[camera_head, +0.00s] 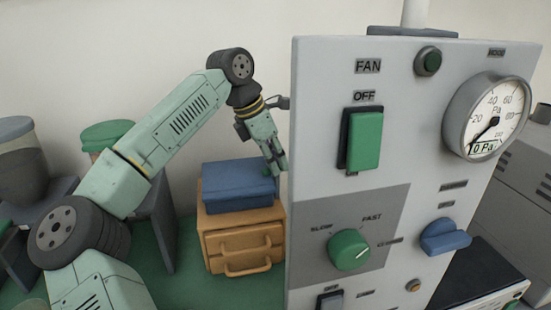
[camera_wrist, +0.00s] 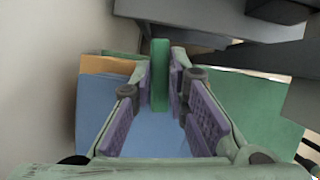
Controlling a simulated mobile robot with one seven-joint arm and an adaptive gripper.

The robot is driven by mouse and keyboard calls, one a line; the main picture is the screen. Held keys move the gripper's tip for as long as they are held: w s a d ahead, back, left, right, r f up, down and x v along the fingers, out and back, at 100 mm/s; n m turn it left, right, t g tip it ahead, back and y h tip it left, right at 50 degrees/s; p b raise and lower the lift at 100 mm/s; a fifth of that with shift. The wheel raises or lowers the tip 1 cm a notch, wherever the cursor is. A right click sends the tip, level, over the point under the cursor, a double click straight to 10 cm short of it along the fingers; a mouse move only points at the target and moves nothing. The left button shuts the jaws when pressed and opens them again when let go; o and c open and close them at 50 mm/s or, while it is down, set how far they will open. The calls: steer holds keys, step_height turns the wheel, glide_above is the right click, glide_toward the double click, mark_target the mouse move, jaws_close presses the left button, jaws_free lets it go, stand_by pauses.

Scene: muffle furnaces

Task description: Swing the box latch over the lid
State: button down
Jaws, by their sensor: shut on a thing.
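The box has an orange body (camera_head: 220,232) with handles on its front and a blue lid (camera_head: 238,184) that looks lowered onto it. My gripper (camera_head: 279,165) is over the lid's right side, pointing down. In the wrist view, its purple-padded fingers (camera_wrist: 161,76) are shut on a narrow green bar (camera_wrist: 159,62), which looks like the box latch. The blue lid (camera_wrist: 150,135) and a strip of the orange body (camera_wrist: 107,65) show beyond the fingers.
A grey control panel (camera_head: 313,130) with a green switch, knobs and a gauge (camera_head: 490,115) stands close on the right. A dark grinder-like container (camera_head: 22,160) is at the far left. A green surface (camera_head: 190,275) lies under the box. Dark grey equipment (camera_wrist: 215,25) fills the wrist view's upper right.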

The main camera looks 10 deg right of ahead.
steer(key=shift+m+g, duration=0.3)
steer(key=shift+m, duration=0.5)
steer(key=c, duration=1.6)
jaws_free()
steer(key=shift+o, duration=0.2)
steer(key=v, duration=1.2)
steer(key=shift+a, duration=0.1)
